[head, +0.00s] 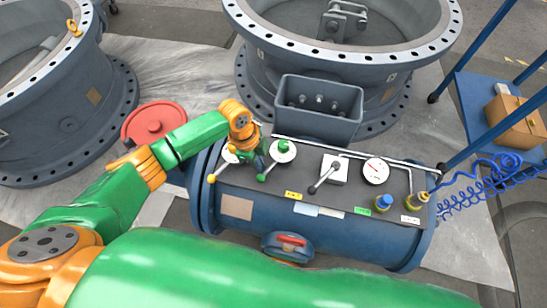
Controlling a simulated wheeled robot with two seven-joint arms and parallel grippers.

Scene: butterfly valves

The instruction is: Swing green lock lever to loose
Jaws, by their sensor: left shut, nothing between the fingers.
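The green lock lever (271,168) sits on the dark panel of a blue tank. It has a green hub on a round pale disc (288,156), and its arm slants down to the left to a green knob. My left gripper (259,165) is at the end of the green and orange arm from the left. It is shut and empty, just left of the green lever's disc, and partly covers the yellow-knobbed lever's disc. I cannot tell whether it touches the green lever. My right gripper is not in view.
A yellow-knobbed lever (220,172) is close on the left; a black-knobbed lever (323,180) is on the right. A gauge (376,171), a blue knob (384,203) and a yellow-based fitting (411,202) stand further right. A pipe rail and grey box (319,118) are behind.

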